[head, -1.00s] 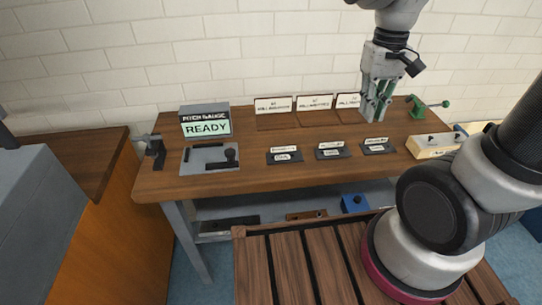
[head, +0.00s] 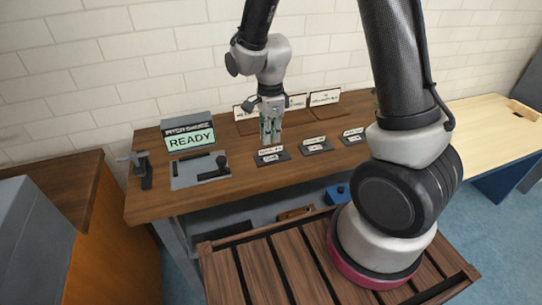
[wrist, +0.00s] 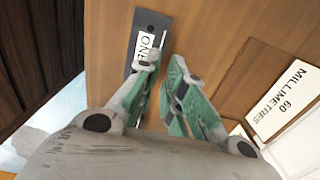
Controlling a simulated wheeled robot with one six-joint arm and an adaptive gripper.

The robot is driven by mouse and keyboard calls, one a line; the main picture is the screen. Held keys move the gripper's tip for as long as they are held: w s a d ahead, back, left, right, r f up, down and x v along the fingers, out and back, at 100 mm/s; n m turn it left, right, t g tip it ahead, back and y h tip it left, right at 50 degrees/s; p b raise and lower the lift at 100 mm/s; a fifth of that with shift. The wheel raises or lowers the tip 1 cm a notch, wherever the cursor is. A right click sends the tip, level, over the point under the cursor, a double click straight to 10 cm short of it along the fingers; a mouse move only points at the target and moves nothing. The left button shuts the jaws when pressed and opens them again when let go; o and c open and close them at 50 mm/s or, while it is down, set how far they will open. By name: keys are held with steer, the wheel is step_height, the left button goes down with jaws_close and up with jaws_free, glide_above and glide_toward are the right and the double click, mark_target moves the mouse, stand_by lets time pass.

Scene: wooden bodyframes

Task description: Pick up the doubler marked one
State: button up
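The doubler marked ONE is a dark flat plate with a white label (wrist: 144,47). It lies on the wooden bench top, upper middle of the wrist view. In the head view it appears to be the leftmost of the dark plates (head: 272,159); its lettering is too small there to read surely. My gripper (wrist: 164,64) has green pads, with a gap between the fingertips and nothing held. In the head view my gripper (head: 270,137) hangs just behind and above the leftmost plate. The left finger overlaps the label's lower end in the wrist view; contact cannot be told.
Two similar dark plates (head: 315,146) lie to the right. Behind stand sign cards, one reading 60 MILLIMETRES (wrist: 284,92). A pitch gauge (head: 190,136) showing READY and a grey plate with a dark handle (head: 200,170) are at left. A clamp (head: 143,168) sits on the left edge.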

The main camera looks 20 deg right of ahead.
step_height(320, 180, down, 5)
steer(key=shift+r, duration=0.2)
jaws_close()
steer(key=shift+r, duration=0.1)
step_height(320, 180, up, 16)
stand_by(0.8)
